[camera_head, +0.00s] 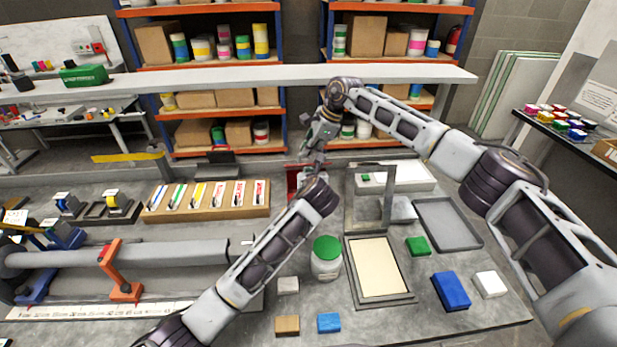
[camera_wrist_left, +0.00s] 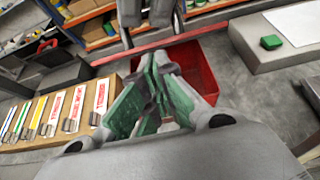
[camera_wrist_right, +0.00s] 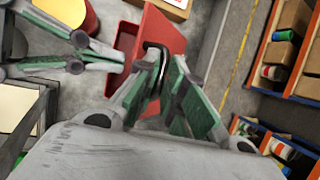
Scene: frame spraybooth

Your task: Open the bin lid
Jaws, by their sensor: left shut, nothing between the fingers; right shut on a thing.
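The red bin (camera_head: 293,181) stands at the back of the bench in the head view, mostly hidden by my arms. In the left wrist view the bin (camera_wrist_left: 198,68) shows red walls, with a thin red edge (camera_wrist_left: 215,24) crossing above it. My right gripper (camera_wrist_right: 166,73) is shut on a dark curved handle (camera_wrist_right: 155,50) beside a red panel (camera_wrist_right: 160,32), which appears to be the lid. How far the lid is raised is hard to tell. My left gripper (camera_wrist_left: 163,112) is shut and empty, close in front of the bin and below the right gripper (camera_wrist_left: 145,12).
A wooden rack of labelled tools (camera_head: 207,198) lies left of the bin. An upright grey frame (camera_head: 385,205) stands to its right. A green-lidded jar (camera_head: 326,262) and a framed panel (camera_head: 377,268) are nearer. A beam (camera_head: 250,78) spans behind.

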